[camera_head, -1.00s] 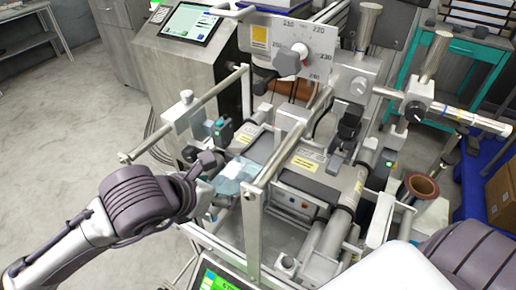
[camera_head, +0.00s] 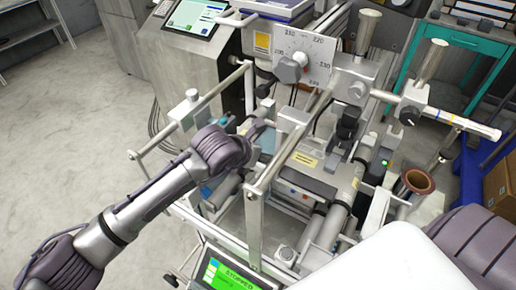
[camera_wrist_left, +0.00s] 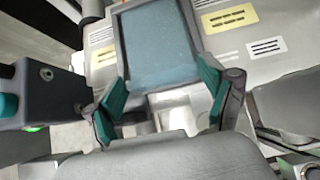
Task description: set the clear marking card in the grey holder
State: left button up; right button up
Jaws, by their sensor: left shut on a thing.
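The clear marking card (camera_wrist_left: 158,45) is a translucent blue-grey pane in the left wrist view, and a small part of it shows in the head view (camera_head: 267,142). A grey frame (camera_wrist_left: 191,22), which looks like the holder, borders the card. I cannot tell whether the card is seated in it or just above it. My left gripper (camera_wrist_left: 163,90) is shut on the card, its teal fingertips at either side of the card's near end. In the head view my left gripper (camera_head: 252,130) is partly hidden by its wrist. My right gripper is out of view; only its arm shows.
Metal rails (camera_head: 257,190) and posts of the machine stand close around my left arm. A dial plate (camera_head: 303,55) rises behind. A dark block (camera_wrist_left: 45,95) is left of the fingers in the wrist view. A green-lit display (camera_head: 228,275) sits at the front.

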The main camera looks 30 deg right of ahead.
pick_arm(q)
jog(key=shift+f, duration=0.1)
jog(key=shift+f, duration=0.15)
jog(key=o, duration=1.1)
jog(key=shift+r, duration=0.3)
jog(key=b+v, duration=0.1)
jog(key=v, duration=1.1)
jog(key=shift+b, duration=0.3)
